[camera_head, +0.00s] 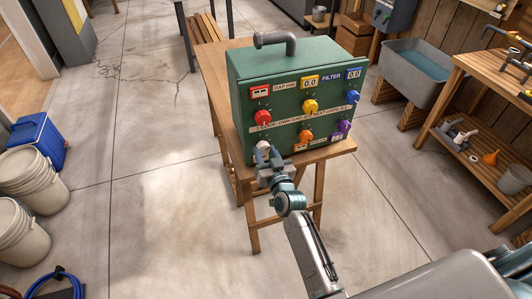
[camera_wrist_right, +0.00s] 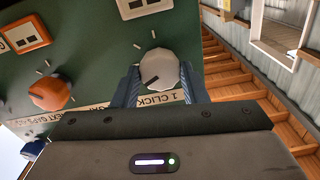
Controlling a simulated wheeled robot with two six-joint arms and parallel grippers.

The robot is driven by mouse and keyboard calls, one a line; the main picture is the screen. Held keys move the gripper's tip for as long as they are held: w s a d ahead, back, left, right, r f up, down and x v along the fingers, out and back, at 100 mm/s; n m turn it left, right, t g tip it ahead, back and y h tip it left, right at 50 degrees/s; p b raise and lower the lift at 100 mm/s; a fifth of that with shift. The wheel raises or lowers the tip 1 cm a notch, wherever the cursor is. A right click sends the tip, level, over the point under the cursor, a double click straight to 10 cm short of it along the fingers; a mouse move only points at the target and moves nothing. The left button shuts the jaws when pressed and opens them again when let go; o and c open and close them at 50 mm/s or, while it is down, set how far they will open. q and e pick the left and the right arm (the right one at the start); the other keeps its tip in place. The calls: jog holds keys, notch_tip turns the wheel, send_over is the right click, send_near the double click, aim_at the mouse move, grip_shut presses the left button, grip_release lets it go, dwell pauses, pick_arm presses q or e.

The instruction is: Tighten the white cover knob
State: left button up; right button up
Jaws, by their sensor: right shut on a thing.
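The white cover knob (camera_head: 263,145) sits at the lower left of the front of a green box (camera_head: 292,72). In the right wrist view the white knob (camera_wrist_right: 158,68) is round, with a dark mark on its face and a "1 CLICK" label beside it. My right gripper (camera_head: 267,154) reaches up to it from the front. Its two blue-grey fingers (camera_wrist_right: 158,84) lie on either side of the knob and are shut on it. The fingers hide part of the knob in the head view. My left gripper is not in view.
The box stands on a wooden table (camera_head: 335,151). An orange knob (camera_head: 305,136) is right of the white one, with red, yellow, blue and purple knobs around it. A grey sink (camera_head: 412,72) and a wooden bench (camera_head: 470,125) stand at right.

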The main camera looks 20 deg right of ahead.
jog(key=m, duration=0.4)
jog(key=shift+m+p, duration=0.3)
jog(key=shift+m, duration=0.1)
dwell(0.4)
jog(key=o, duration=1)
jog(key=shift+s, duration=0.1)
jog(key=shift+s+d+b, duration=0.2)
jog(key=shift+s+b, duration=1.4)
jog(key=shift+s, duration=3.7)
